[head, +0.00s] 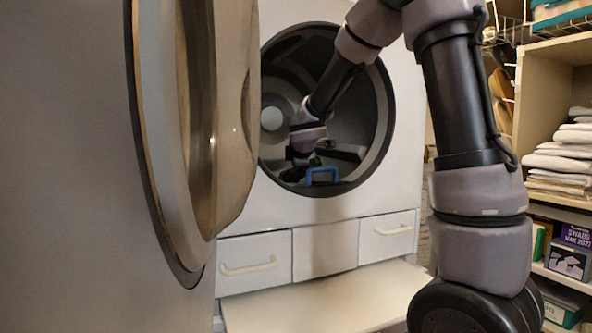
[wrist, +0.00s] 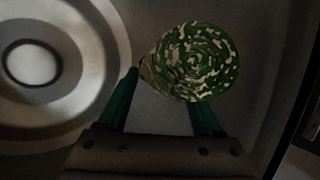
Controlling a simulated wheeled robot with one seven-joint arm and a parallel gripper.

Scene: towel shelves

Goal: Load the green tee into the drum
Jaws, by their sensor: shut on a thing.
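The green tee (wrist: 190,62) is a rounded bundle of green and cream swirls in the wrist view. My gripper (wrist: 165,88) is shut on it, with a green finger to each side of its lower part. My arm reaches through the round opening of the washer drum (head: 370,115), and the gripper (head: 312,161) is inside, low near the front rim, in the head view. The drum's grey metal wall fills the wrist view, with a round hub (wrist: 32,64) at left. In the head view the tee is too dark and small to make out.
The open washer door (head: 165,130) stands at left of the opening. Drawers (head: 254,264) and a pale board (head: 320,302) are below. Shelves with folded towels (head: 565,160) and boxes (head: 568,260) stand at right.

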